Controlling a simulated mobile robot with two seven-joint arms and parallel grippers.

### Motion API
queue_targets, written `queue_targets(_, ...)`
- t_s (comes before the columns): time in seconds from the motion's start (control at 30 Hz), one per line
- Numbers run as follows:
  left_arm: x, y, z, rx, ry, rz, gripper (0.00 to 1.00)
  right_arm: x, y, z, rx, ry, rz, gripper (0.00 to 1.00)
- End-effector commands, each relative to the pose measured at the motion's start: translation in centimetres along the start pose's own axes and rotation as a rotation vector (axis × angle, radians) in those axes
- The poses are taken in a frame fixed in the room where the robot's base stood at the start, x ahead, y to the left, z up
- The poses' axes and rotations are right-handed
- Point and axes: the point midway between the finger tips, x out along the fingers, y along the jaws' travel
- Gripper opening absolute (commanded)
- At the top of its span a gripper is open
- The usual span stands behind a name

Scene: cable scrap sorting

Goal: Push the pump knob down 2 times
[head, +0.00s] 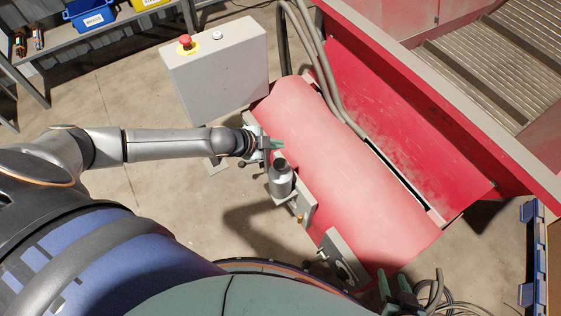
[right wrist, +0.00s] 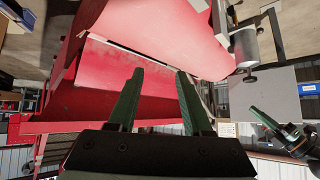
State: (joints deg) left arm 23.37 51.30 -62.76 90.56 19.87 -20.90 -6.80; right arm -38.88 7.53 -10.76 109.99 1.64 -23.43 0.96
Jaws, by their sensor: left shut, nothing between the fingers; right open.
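A grey cylindrical pump canister (head: 281,182) with a dark round top stands on a bracket beside the red machine housing. A small black ball knob (head: 241,164) on a thin lever sticks out to its left. The canister also shows in the right wrist view (right wrist: 246,48). My left gripper (head: 279,144) is shut and empty, just beyond the canister in the head view and above and right of the ball knob; contact cannot be told. My right gripper (head: 398,290) is open and empty at the lower edge; its green fingers show in the right wrist view (right wrist: 160,85).
A grey control box (head: 215,70) with a red stop button (head: 185,42) stands behind my left forearm. The red housing (head: 340,160) fills the middle right, with grey hoses (head: 325,70) along it. A shelf with bins (head: 90,14) is at top left.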

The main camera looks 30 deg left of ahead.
Motion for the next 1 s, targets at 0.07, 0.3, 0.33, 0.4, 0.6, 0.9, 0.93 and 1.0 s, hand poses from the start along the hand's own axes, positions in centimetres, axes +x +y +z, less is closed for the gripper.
queue_targets(0.07, 1.3, 1.0, 1.0, 0.001, 0.000, 0.000, 0.00, 1.3, -0.2, 1.4, 0.000, -0.007, -0.006, 0.50)
queue_targets(0.3, 3.4, 2.5, 2.5, 0.002, 0.001, 0.000, 0.00, 3.5, -1.8, 1.6, -0.005, 0.003, -0.048, 0.50)
queue_targets(0.33, 3.6, 2.6, 2.6, 0.002, 0.000, 0.001, 0.00, 3.6, -2.0, 1.3, -0.007, 0.007, -0.053, 0.50)
queue_targets(0.4, 4.0, 3.0, 3.0, 0.000, 0.000, 0.001, 0.00, 3.8, -2.3, 0.9, -0.010, 0.013, -0.061, 0.50)
queue_targets(0.6, 4.8, 3.5, 3.6, -0.001, -0.001, 0.000, 0.00, 4.2, -2.6, 0.7, -0.018, 0.016, -0.071, 0.50)
queue_targets(0.9, 4.9, 3.6, 3.6, 0.000, -0.001, 0.000, 0.00, 4.2, -2.6, 0.5, -0.022, 0.016, -0.072, 0.50)
queue_targets(0.93, 4.9, 3.6, 3.6, 0.000, -0.001, 0.000, 0.00, 4.2, -2.6, 0.5, -0.022, 0.016, -0.072, 0.50)
queue_targets(1.0, 4.9, 3.6, 3.6, 0.000, -0.001, 0.000, 0.00, 4.2, -2.6, 0.5, -0.022, 0.016, -0.072, 0.50)
